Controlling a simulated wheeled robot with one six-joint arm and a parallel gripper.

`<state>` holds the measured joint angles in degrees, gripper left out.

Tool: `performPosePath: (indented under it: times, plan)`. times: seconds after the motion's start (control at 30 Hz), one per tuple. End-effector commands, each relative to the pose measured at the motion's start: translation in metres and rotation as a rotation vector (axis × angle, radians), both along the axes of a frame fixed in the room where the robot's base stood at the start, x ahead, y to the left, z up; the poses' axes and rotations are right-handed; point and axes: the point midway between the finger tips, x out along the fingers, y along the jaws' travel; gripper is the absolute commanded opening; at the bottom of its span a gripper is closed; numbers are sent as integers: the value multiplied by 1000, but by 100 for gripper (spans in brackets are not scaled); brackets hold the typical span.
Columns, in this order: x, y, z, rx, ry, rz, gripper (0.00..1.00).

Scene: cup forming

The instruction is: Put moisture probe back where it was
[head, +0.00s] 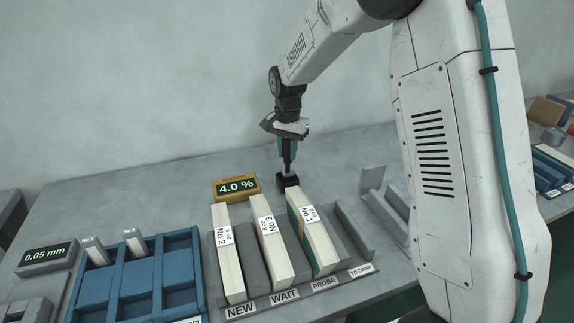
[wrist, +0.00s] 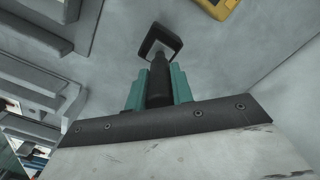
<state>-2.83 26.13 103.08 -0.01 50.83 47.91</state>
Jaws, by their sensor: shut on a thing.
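My gripper (head: 287,160) is shut on the moisture probe, a dark rod that shows between the teal fingers in the wrist view (wrist: 159,80). The probe points down, close to upright. A black square holder (head: 288,181) stands on the bench directly below the fingers, behind the row of blocks. In the wrist view the holder (wrist: 174,36) looks like a square frame just past the probe's end. I cannot tell whether the tip is inside the holder or just above it. The yellow meter (head: 237,187) reads 4.0 % and stands left of the holder.
A grey rack (head: 262,302) labelled NEW, WAIT, PROBE and TO DAMP holds white blocks (head: 272,240) in front of the holder. A blue tray (head: 93,285) and a 0.05 mm gauge (head: 47,257) are at the left. The bench behind the meter is bare up to the wall.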

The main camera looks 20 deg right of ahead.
Motion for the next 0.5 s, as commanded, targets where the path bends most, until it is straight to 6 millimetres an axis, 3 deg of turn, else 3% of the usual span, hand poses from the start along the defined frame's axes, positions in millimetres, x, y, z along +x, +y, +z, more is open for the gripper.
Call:
performPosePath:
  times: [0.33,0.5]
  plan:
    - [0,1,-38,0,1,2,0]
    - [0,1,-42,0,-1,2,0]
